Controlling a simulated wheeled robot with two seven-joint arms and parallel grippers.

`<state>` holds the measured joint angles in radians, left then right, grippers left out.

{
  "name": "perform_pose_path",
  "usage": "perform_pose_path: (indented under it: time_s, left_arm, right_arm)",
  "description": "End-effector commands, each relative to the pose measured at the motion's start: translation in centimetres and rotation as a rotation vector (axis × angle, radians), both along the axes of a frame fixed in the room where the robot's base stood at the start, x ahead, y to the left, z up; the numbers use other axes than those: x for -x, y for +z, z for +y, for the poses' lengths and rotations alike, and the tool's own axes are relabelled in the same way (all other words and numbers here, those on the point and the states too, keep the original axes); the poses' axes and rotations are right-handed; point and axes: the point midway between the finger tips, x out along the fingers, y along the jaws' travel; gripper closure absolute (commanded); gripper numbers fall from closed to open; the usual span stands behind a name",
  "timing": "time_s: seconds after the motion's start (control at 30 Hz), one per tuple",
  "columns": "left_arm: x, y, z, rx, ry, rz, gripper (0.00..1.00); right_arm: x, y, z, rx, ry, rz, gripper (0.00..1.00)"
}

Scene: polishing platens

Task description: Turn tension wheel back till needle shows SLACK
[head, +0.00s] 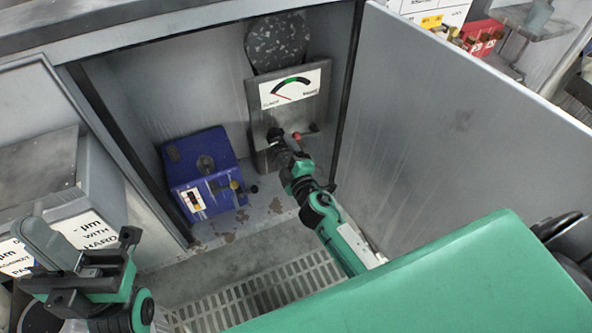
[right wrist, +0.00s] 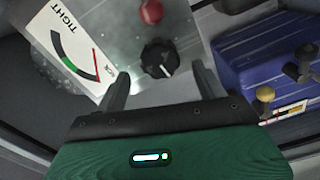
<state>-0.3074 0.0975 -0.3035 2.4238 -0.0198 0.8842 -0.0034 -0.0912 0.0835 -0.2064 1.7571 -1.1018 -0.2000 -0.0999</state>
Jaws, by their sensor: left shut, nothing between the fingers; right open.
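The gauge (head: 292,88) is a white plate with a coloured arc on a grey metal panel. In the head view its red needle points to the lower left end, by a word that looks like SLACK. The right wrist view shows the gauge (right wrist: 75,48) sideways, with TIGHT at the other end. A black ribbed knob with a white mark (right wrist: 158,58), apparently the tension wheel, sits on the panel. My right gripper (right wrist: 161,80) is open, its fingertips either side of the knob; contact is unclear. My left gripper (head: 42,238) is shut and empty at lower left.
A red ball knob (head: 297,136) on the panel is close to my right gripper. A blue box (head: 207,172) with levers stands left of it. A grey wall (head: 440,120) bounds the right side. A slotted floor grate (head: 265,290) lies below.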

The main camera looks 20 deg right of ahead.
Motion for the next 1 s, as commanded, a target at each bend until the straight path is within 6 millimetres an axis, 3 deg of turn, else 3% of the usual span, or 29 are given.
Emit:
perform_pose_path:
  time_s: [0.2,0.4,0.6,1.0]
  left_arm:
    - [0.1,-0.4,0.0,0.001,0.000,0.016,1.00]
    - [0.1,-0.5,0.0,0.001,0.001,0.017,1.00]
    - [0.0,-0.2,0.0,0.002,0.002,0.011,1.00]
    - [0.0,0.1,0.0,0.002,0.002,-0.004,1.00]
  right_arm:
    - [4.0,-0.1,-0.1,-0.003,0.000,0.002,0.29]
    - [6.6,-0.1,-0.2,-0.001,0.000,0.002,0.29]
    - [7.6,0.0,-0.2,-0.001,0.000,0.001,0.29]
    - [7.7,0.0,-0.3,-0.001,0.000,0.000,0.29]
